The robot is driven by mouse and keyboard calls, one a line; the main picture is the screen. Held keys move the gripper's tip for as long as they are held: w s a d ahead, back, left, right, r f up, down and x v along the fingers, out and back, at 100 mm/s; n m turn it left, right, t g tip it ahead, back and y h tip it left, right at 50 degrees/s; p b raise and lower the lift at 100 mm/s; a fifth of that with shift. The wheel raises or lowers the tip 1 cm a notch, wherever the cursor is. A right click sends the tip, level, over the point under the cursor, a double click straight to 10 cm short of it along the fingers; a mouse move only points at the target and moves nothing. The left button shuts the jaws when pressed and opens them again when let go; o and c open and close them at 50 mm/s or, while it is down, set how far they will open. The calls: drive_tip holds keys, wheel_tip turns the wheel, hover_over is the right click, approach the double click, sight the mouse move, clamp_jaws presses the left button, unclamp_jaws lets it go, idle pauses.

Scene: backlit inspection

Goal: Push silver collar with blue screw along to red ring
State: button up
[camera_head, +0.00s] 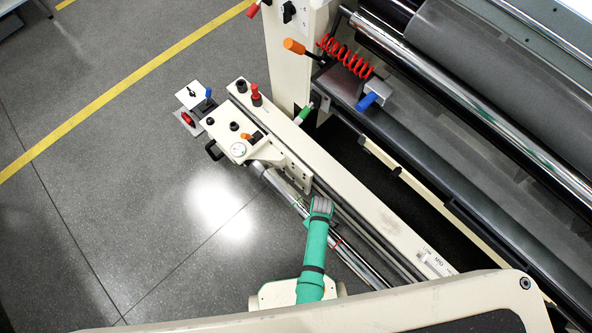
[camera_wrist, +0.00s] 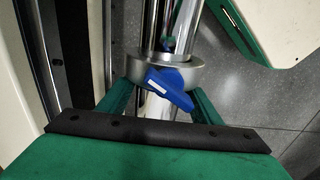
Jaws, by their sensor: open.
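The silver collar (camera_wrist: 200,72) sits around a bright metal rod in the wrist view. Its blue screw (camera_wrist: 172,88) faces my gripper. My gripper (camera_wrist: 162,93) is open, with one green finger on each side of the rod, close to the collar's near face. I cannot tell whether the fingers touch it. In the head view my green arm reaches over the rod (camera_head: 352,262), and I cannot make out the collar there. The red ring (camera_head: 337,241) is on the rod, just right of my arm. I do not see it in the wrist view.
A long cream beam (camera_head: 350,190) runs beside the rod. A cream block with a dial (camera_head: 238,150) stands at the rod's upper-left end. The large roller machine (camera_head: 500,90) fills the right. Grey floor (camera_head: 130,200) lies open to the left.

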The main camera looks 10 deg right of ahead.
drive_tip(key=shift+s+d, duration=0.4)
drive_tip(key=shift+s, duration=0.2)
drive_tip(key=shift+s+d, duration=0.4)
drive_tip(key=shift+s, duration=0.15)
drive_tip(key=shift+s+d, duration=0.7)
drive_tip(key=shift+s, duration=0.2)
idle(0.4)
drive_tip(key=shift+s+d, duration=0.2)
drive_tip(key=shift+s, duration=0.05)
drive_tip(key=shift+s+d, duration=0.7)
drive_tip(key=shift+s, duration=0.3)
drive_tip(key=shift+w+a, duration=0.1)
drive_tip(key=shift+w, duration=0.1)
drive_tip(key=shift+w+a, duration=0.4)
drive_tip(key=shift+w, duration=0.05)
idle(0.3)
